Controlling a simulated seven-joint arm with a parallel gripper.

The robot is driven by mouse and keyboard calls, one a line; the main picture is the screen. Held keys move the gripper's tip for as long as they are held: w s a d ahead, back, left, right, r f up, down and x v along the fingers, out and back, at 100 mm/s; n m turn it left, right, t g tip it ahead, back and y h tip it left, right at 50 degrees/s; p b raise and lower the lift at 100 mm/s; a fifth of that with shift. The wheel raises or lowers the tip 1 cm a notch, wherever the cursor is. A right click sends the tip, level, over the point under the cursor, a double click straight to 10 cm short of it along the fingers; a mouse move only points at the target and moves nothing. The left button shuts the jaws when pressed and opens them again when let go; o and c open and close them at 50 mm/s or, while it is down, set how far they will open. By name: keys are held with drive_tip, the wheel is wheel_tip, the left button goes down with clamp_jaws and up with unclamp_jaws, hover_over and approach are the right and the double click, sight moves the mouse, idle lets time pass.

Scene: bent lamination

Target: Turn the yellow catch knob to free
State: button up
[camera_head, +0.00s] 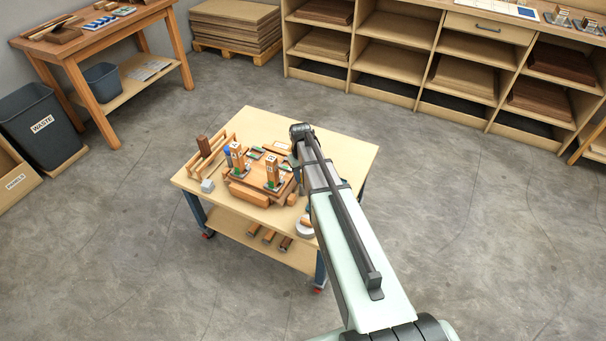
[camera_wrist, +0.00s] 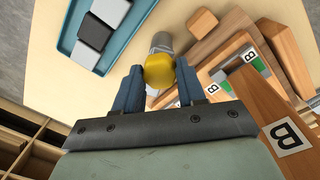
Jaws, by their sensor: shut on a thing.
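The yellow catch knob (camera_wrist: 159,72) is in the middle of the wrist view, at the end of a grey cylindrical part (camera_wrist: 162,42). My gripper (camera_wrist: 158,78) has its two blue fingers on either side of the knob and is shut on it. In the head view my arm hides the fingers and the knob. The wooden bending fixture (camera_head: 262,190) stands on the work table, with two upright wooden posts. In the wrist view a wooden post with a "B" label (camera_wrist: 288,138) is close at the right of my gripper.
A teal tray (camera_wrist: 128,38) with grey, white and black blocks lies at the upper left of the wrist view. The table (camera_head: 345,150) is bare at its back right. A wooden rack (camera_head: 212,155) and a white roll (camera_head: 305,228) stand near the fixture.

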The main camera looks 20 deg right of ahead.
drive_tip(key=m, duration=0.4)
drive_tip(key=shift+m, duration=0.3)
idle(0.4)
drive_tip(key=o, duration=1.1)
drive_tip(key=shift+c, duration=0.2)
wheel_tip(320, 180, up, 14)
drive_tip(key=shift+w+a, duration=0.15)
drive_tip(key=shift+a, duration=0.15)
